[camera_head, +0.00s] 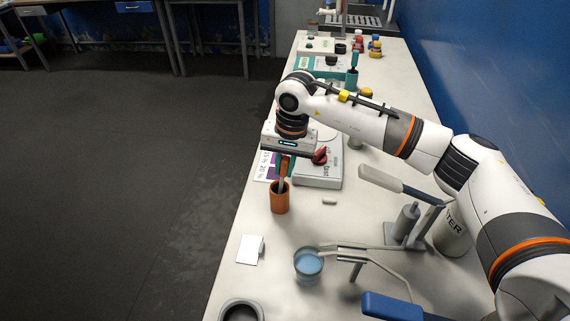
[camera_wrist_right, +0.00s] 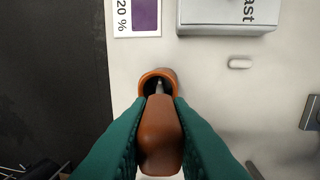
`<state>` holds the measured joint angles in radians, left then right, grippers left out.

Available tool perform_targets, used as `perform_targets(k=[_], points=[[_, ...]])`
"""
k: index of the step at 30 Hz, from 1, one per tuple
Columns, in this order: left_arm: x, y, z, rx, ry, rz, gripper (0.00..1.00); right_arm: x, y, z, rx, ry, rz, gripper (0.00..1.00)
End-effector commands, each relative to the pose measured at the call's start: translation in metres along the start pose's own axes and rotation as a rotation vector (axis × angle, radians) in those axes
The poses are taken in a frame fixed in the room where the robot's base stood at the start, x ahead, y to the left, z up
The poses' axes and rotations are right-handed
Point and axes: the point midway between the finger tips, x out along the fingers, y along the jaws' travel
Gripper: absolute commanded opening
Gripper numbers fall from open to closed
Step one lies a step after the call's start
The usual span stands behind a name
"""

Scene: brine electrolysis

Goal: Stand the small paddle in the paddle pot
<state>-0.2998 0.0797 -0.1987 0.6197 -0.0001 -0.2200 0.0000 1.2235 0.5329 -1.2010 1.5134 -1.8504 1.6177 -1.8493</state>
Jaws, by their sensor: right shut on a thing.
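The small paddle has a brown handle, which shows in the right wrist view (camera_wrist_right: 160,138). My right gripper (camera_head: 284,169) is shut on this handle, with a teal finger on each side. The paddle points down, and its thin grey shaft reaches the mouth of the paddle pot. The paddle pot (camera_head: 280,202) is an orange-brown cylinder standing upright on the bench; its dark opening also shows in the right wrist view (camera_wrist_right: 148,82). The gripper is just above the pot. The paddle's lower end is hidden, so I cannot tell how deep it sits. My left gripper is not in view.
A white and grey device (camera_head: 320,176) stands close behind the pot. A white card (camera_head: 250,251), a beaker of blue liquid (camera_head: 308,264) and a metal stand (camera_head: 404,226) are nearer. A small white stir-bar-like piece (camera_head: 330,201) lies right of the pot. The bench's left edge is near the pot.

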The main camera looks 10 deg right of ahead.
Motion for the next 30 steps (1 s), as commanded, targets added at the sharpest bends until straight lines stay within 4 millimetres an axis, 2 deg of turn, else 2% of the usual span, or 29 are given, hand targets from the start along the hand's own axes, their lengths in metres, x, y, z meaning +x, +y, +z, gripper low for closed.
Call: perform_targets(k=[10, 11, 15, 25, 30], points=[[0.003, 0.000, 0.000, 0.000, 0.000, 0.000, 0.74, 0.003, 0.000, 0.000, 0.000, 0.000, 0.001, 0.00], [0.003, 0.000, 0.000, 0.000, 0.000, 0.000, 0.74, 0.003, 0.000, 0.000, 0.000, 0.000, 0.001, 0.19], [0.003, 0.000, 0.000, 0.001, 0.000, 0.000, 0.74, 0.003, 0.000, 0.000, 0.000, 0.000, 0.001, 0.42], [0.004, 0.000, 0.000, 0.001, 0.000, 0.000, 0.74, 0.001, 0.000, 0.000, 0.000, -0.001, 0.001, 0.43], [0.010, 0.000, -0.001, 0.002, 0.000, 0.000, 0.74, -0.019, 0.000, 0.001, -0.001, -0.004, 0.003, 0.43]])
